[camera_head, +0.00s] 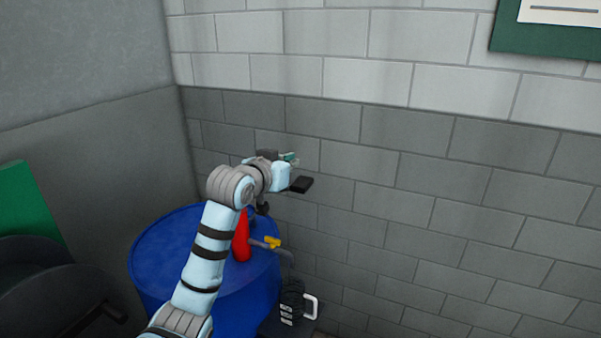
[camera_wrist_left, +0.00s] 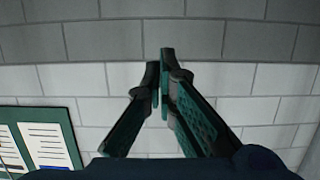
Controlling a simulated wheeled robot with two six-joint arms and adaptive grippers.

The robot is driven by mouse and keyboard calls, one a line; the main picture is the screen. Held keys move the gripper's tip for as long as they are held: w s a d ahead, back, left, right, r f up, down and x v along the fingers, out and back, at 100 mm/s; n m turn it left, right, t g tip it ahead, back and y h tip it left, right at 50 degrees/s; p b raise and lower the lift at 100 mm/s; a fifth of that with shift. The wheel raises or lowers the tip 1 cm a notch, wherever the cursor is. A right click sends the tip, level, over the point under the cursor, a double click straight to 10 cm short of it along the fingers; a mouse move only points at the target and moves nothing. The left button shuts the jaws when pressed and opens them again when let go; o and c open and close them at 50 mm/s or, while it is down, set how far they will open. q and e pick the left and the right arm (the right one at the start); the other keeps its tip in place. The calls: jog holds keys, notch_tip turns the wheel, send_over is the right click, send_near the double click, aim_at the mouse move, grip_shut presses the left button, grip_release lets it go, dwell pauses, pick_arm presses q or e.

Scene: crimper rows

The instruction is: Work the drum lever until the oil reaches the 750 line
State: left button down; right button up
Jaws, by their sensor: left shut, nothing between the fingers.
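The blue drum (camera_head: 150,262) stands in the corner, with a red pump body (camera_head: 241,240) on its top. A yellow fitting (camera_head: 272,242) sits on the pump's side spout, which bends down toward a dark jug (camera_head: 292,300) with a white handle. The oil level and the 750 line are too small to make out. My left arm crosses above the drum and hides part of it. My left gripper (camera_head: 291,158) is shut and empty above the pump; its fingers (camera_wrist_left: 160,75) also show in the wrist view. A dark block (camera_head: 301,185) shows just below it; I cannot tell whether it is the lever.
A grey block wall (camera_head: 430,190) stands behind the drum, and another wall (camera_head: 85,130) is at the left. A green board with white sheets (camera_head: 550,35) hangs at the upper right. A green panel (camera_head: 25,205) and dark round parts show at the left edge. Space right of the jug looks clear.

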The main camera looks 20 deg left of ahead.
pick_arm(q)
send_over(301, 185)
jog(key=shift+s+f+p, duration=0.2)
jog(key=shift+f+p, duration=0.25)
jog(key=shift+f, duration=0.2)
jog(key=f, duration=0.3)
jog(key=shift+w+f+p, duration=0.3)
jog(key=shift+p, duration=0.05)
jog(key=shift+s+f, duration=0.15)
jog(key=shift+f, duration=0.2)
